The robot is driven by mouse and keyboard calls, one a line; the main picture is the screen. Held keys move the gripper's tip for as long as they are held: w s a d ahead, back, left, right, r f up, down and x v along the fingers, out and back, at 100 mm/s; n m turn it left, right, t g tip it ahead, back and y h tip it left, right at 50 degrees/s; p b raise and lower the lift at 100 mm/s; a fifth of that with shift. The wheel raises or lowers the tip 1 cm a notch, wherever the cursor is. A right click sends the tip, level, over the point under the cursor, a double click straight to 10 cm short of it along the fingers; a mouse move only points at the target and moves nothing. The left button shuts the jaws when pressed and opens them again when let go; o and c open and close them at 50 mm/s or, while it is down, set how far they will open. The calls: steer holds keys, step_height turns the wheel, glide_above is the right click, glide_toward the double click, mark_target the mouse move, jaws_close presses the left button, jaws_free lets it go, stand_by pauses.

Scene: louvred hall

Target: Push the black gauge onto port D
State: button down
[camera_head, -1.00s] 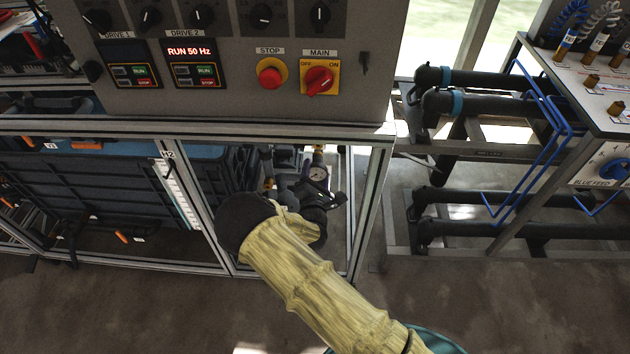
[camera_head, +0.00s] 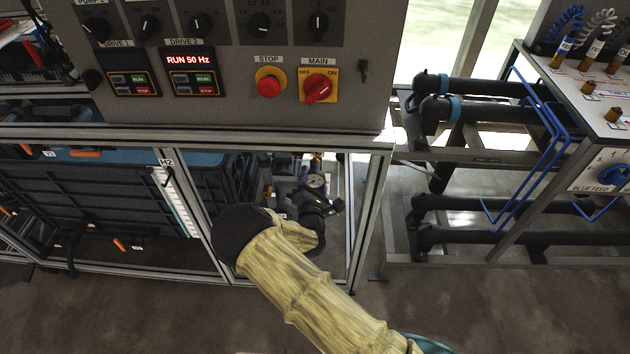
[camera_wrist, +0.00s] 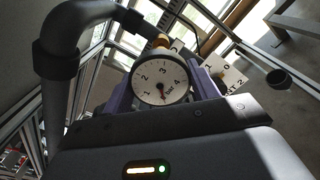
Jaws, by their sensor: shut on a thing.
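The gauge has a round white dial with a dark rim and a needle. It shows in the wrist view (camera_wrist: 160,80) and, small, in the head view (camera_head: 316,181). My gripper (camera_wrist: 163,88) is shut on it, with one purple finger on each side of the dial. In the head view my gripper (camera_head: 307,197) is inside the lower opening of the frame, partly hidden by my wrist and sleeve. A brass fitting (camera_wrist: 162,41) shows just beyond the gauge's top edge; I cannot tell whether they touch. No port letter D is readable.
A thick grey pipe elbow (camera_wrist: 66,30) stands close on the left in the wrist view. A white tag (camera_wrist: 228,76) is at the right. The control panel (camera_head: 220,105) overhangs the opening, with a frame post (camera_head: 368,215) at its right. A black crate (camera_head: 90,195) is left.

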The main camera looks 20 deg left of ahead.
steer(key=shift+w, duration=0.15)
steer(key=shift+w, duration=0.3)
steer(key=shift+w+a+b, duration=0.2)
steer(key=shift+b, duration=0.1)
steer(key=shift+b+x, duration=0.35)
steer(key=shift+x, duration=0.5)
steer(key=shift+d, duration=0.1)
steer(key=shift+c, duration=1.8)
jaws_free()
